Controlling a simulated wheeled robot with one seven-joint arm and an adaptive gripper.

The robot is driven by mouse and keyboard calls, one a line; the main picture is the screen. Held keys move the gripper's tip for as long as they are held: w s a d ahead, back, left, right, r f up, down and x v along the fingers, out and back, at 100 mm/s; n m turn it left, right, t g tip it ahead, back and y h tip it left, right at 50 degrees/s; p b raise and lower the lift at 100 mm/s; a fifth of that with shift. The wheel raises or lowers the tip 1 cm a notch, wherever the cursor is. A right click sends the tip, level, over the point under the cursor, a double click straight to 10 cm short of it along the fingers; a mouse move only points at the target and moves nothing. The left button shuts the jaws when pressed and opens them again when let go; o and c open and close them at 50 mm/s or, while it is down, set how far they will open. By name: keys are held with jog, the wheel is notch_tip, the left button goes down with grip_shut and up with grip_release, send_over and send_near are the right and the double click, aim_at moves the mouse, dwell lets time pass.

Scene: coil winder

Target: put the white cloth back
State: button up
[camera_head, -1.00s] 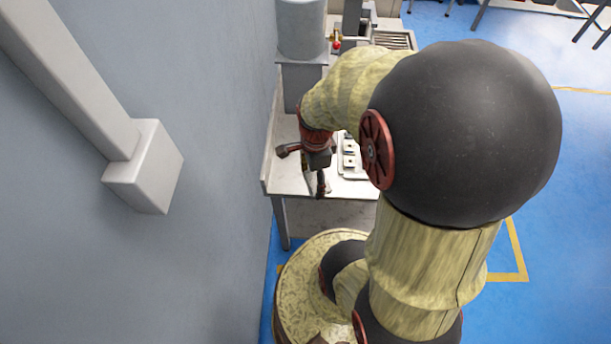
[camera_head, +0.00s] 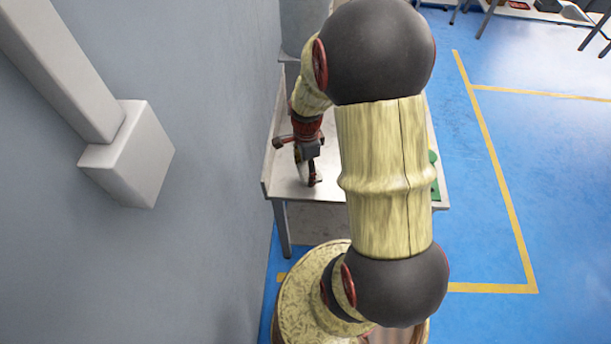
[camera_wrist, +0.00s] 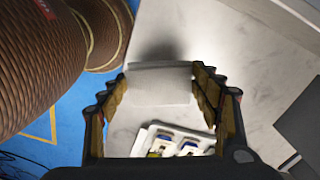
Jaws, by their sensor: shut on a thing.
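My gripper (camera_wrist: 160,80) is shut on the white cloth (camera_wrist: 160,87), which shows as a pale folded piece spanning the two fingertips in the wrist view. A shadow lies on the pale table top (camera_wrist: 235,45) beyond it, so the cloth appears to be held above the table. In the head view my gripper (camera_head: 306,182) points down over the left part of the table (camera_head: 278,180), near the wall. There the cloth is only a small pale patch between the fingers, and my arm hides much of the table.
A pale tray (camera_wrist: 142,142) with several small parts lies below my gripper in the wrist view. A dark grey block (camera_wrist: 300,122) stands at the right. The grey wall (camera_head: 225,100) runs close along the table's left side. A green item (camera_head: 435,175) shows at the table's right edge.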

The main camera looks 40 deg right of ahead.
aim_at(305, 174)
jog(key=shift+w+d+f, duration=0.15)
jog(key=shift+w+f, duration=0.15)
jog(key=shift+f, duration=0.1)
jog(key=shift+w+d+f+b, duration=0.1)
jog(key=shift+w+f+b, duration=0.1)
jog(key=shift+f+b, duration=1.2)
jog(key=shift+f+p, duration=0.35)
jog(key=shift+f, duration=0.05)
jog(key=shift+f, duration=0.1)
jog(key=o, duration=1.2)
